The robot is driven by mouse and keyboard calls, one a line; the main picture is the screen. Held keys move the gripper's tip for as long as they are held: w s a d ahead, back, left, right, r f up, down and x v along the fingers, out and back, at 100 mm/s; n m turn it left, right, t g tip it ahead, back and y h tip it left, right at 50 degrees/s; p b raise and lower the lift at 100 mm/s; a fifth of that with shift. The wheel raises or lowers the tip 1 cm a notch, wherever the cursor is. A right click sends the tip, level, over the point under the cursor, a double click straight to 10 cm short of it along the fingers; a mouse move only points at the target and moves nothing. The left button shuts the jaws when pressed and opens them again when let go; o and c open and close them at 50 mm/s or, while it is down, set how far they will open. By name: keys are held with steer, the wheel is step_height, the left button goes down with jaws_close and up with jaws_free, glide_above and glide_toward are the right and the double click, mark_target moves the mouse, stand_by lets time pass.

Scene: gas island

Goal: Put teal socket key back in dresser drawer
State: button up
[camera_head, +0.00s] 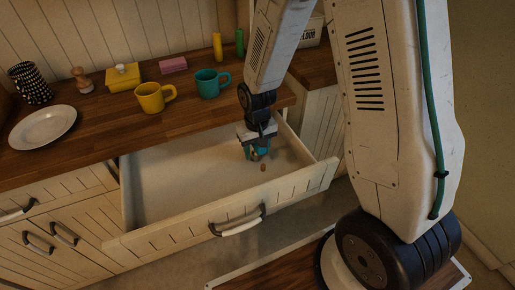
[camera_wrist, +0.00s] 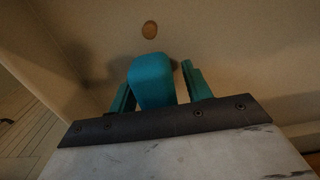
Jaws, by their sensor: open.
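The dresser drawer (camera_head: 165,185) is pulled open, and its pale floor is mostly bare. My gripper (camera_head: 256,153) is down inside the drawer, towards its right end. In the wrist view my gripper (camera_wrist: 158,90) is open, with a teal finger on each side. A teal block (camera_wrist: 152,80), apparently the teal socket key, stands between the fingers with a gap showing on the right. In the head view the key is mostly hidden by the fingers, and I cannot tell whether it rests on the drawer floor.
A small brown cork-like piece (camera_head: 263,168) is just in front of my gripper. The drawer front (camera_head: 290,190) and side walls surround it. On the counter stand a yellow mug (camera_head: 153,98), a teal mug (camera_head: 208,84), a yellow butter dish (camera_head: 122,78) and a white plate (camera_head: 43,127).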

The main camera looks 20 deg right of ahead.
step_height(320, 180, up, 12)
steer(key=shift+f, duration=0.2)
steer(key=shift+s+r, duration=0.1)
steer(key=shift+r, duration=0.5)
steer(key=s+d+r, duration=0.1)
steer(key=s+r, duration=0.7)
steer(key=s, duration=0.4)
steer(key=s+d+r+t, duration=0.1)
steer(key=s+d+r, duration=0.1)
steer(key=s+r, duration=0.7)
steer(key=s, duration=0.2)
steer(key=shift+s+d, duration=0.15)
steer(key=shift+s, duration=0.2)
